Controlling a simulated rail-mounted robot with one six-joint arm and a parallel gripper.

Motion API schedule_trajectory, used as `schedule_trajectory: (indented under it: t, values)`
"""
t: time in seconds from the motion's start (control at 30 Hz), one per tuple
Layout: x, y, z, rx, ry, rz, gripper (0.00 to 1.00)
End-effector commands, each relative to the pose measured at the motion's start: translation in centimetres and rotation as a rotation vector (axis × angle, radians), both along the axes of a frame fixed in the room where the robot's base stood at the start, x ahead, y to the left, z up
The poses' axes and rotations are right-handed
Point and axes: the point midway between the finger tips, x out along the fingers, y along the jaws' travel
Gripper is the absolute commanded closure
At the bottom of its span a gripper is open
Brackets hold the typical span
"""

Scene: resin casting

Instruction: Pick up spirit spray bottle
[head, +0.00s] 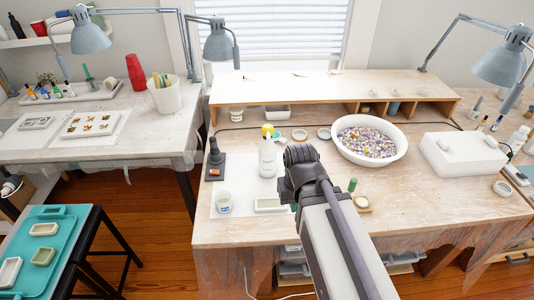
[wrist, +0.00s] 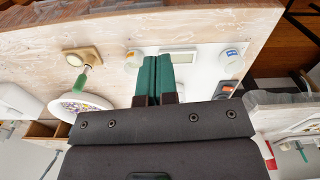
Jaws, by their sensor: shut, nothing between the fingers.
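A tall white bottle (head: 267,158) with a narrow top stands upright on the workbench, left of my arm in the head view. It looks like the spirit spray bottle; its label is too small to read. My gripper (wrist: 156,60) shows two green fingers pressed together with nothing between them in the wrist view. I cannot clearly make out the bottle in the wrist view.
A dark stand (head: 215,164), a small cup (head: 223,203) and a flat scale (head: 270,205) surround the bottle. A white bowl of coloured pieces (head: 368,139) and a white box (head: 462,155) stand to the right. A wooden shelf (head: 310,88) runs behind.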

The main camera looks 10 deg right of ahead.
Motion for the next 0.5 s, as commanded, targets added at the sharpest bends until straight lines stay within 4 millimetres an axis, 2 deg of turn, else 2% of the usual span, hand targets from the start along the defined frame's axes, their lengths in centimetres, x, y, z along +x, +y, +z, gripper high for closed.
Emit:
schedule_trajectory:
  t: [0.07, 0.5]
  values:
    - [0.0, 0.0, 0.0, 0.0, 0.0, 0.0, 1.0]
    - [0.0, 0.0, 0.0, 0.0, 0.0, 0.0, 0.59]
